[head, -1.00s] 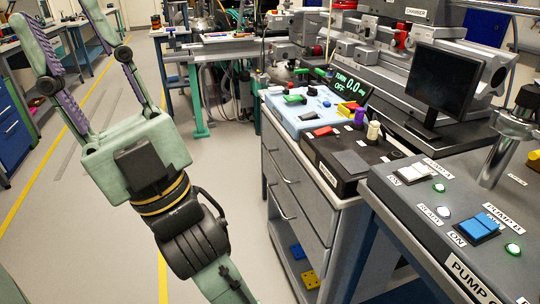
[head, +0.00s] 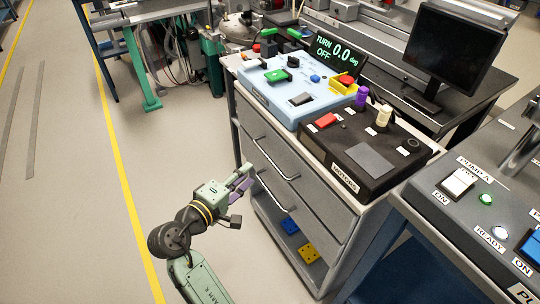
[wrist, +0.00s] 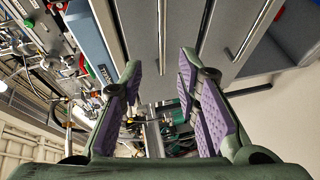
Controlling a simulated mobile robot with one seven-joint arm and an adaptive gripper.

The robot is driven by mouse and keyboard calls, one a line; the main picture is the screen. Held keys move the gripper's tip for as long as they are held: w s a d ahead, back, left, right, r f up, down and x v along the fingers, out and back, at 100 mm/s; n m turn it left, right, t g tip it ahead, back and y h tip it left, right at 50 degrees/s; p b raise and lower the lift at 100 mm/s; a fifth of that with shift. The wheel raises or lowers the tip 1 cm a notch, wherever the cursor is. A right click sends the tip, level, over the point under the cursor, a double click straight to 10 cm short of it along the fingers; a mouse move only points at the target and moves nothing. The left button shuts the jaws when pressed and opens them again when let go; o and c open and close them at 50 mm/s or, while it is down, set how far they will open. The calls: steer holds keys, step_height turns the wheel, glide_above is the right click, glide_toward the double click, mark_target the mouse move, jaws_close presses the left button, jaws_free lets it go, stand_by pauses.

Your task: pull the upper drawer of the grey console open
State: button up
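The grey console (head: 262,118) stands right of centre in the head view, its drawer fronts facing left. The upper drawer (head: 282,148) looks closed and carries a bar handle (head: 277,160). A lower drawer has a similar handle (head: 278,190). My gripper (head: 246,184) is just left of the drawer fronts, near the lower handle in the picture; its depth gap is hard to judge. In the wrist view my gripper (wrist: 158,75) is open and empty, with purple pads apart. The upper handle (wrist: 162,38) shows beyond the gap between the fingers, the lower handle (wrist: 242,42) to the right.
A light-blue control box (head: 285,90) and a black control box (head: 365,150) sit on the console. An open shelf below holds a blue block (head: 289,226) and a yellow block (head: 308,253). A pump panel (head: 455,225) stands at right. The floor (head: 90,220) at left is clear.

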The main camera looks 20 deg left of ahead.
mark_target(269, 158)
steer(key=x, duration=0.3)
steer(key=p+x, duration=0.1)
steer(key=x, duration=0.3)
steer(key=d+x, duration=0.1)
steer(key=x, duration=0.3)
steer(key=shift+s+f, duration=0.15)
steer(key=shift+s, duration=0.05)
steer(key=shift+c, duration=0.6)
jaws_close()
